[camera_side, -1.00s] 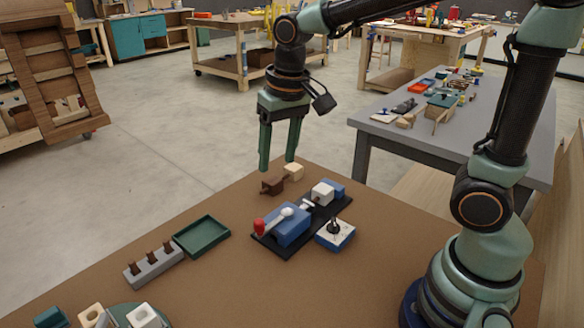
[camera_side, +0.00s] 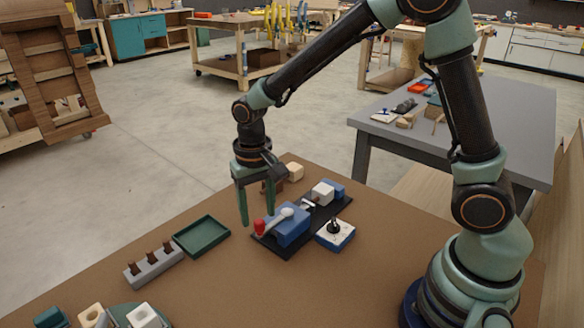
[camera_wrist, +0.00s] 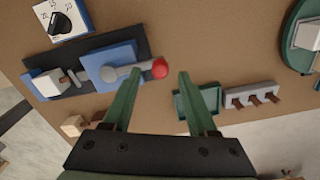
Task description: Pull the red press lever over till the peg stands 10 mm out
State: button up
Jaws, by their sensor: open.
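The press has a blue body (camera_side: 290,228) on a black base. Its lever (camera_side: 278,219) has a grey arm and a red knob (camera_side: 260,227) at the left end. In the wrist view the red knob (camera_wrist: 160,69) shows between my fingers, nearer the left one. A peg (camera_side: 308,204) seems to lie between the blue body and a white block (camera_side: 322,193) on the base; how far it stands out I cannot tell. My gripper (camera_side: 246,215) is open and empty, its fingers pointing down just behind and left of the knob, apart from it as far as I can see.
A white-topped blue dial box (camera_side: 335,233) stands right of the press. A green tray (camera_side: 202,236) and a grey rack with several brown pieces (camera_side: 154,267) lie to the left. Brown and cream blocks (camera_side: 295,171) stand behind.

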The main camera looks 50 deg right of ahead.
aim_at(259, 220)
jog(key=shift+f, duration=1.65)
grip_shut()
jog(key=shift+d+r, duration=0.1)
